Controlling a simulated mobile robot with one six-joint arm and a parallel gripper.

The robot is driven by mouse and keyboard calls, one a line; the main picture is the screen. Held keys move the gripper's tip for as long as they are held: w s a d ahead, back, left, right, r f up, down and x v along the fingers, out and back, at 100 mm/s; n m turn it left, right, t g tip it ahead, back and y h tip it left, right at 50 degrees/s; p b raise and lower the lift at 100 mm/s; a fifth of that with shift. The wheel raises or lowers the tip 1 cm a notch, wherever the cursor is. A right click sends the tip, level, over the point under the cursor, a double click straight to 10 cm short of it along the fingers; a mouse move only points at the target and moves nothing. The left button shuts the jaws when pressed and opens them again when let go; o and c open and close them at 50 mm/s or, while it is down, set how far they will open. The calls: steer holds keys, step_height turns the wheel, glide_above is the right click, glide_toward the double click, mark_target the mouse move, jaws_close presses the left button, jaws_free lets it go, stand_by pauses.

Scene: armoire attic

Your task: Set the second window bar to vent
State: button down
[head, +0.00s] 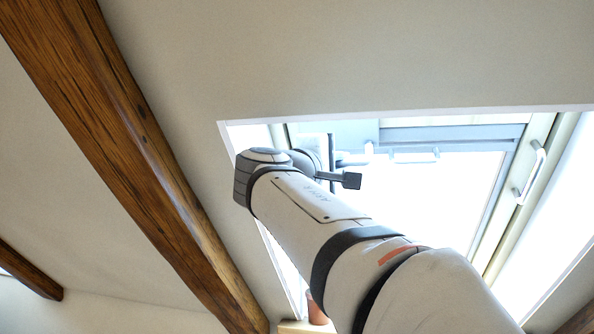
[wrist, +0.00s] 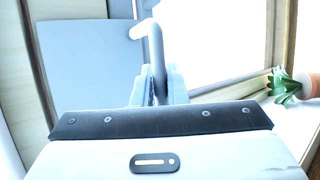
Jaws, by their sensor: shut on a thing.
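A skylight window (head: 450,133) is set in the sloped ceiling in the head view. A pale bar (head: 415,156) runs along its upper edge. In the wrist view, a pale bent bar (wrist: 156,48) stands between the fingers of my gripper (wrist: 157,86), which is shut on it. In the head view, my gripper (head: 352,159) is at the window's upper left, at the left end of the pale bar, partly hidden by my wrist. The frames do not show clearly which vent position the bar is in.
A separate pale handle (head: 531,174) is on the window's right frame. A dark wooden beam (head: 150,165) crosses the ceiling at left. A terracotta pot (head: 317,311) stands below the window; a potted green plant (wrist: 285,90) shows in the wrist view. My arm covers the window's lower left.

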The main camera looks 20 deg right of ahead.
steer(key=shift+s+a+f+b, duration=0.1)
steer(key=shift+s+a+b, duration=0.6)
steer(key=shift+s, duration=0.3)
steer(key=shift+s+a+r, duration=0.2)
steer(key=shift+s+r, duration=0.1)
steer(key=shift+s, duration=0.1)
steer(key=c, duration=1.5)
jaws_free()
steer(key=shift+o, duration=0.2)
steer(key=b+v, duration=0.2)
steer(key=v, duration=0.5)
steer(key=shift+s+a+b, duration=0.25)
steer(key=shift+a+b, duration=0.1)
steer(key=shift+b, duration=0.05)
steer(key=shift+f, duration=0.15)
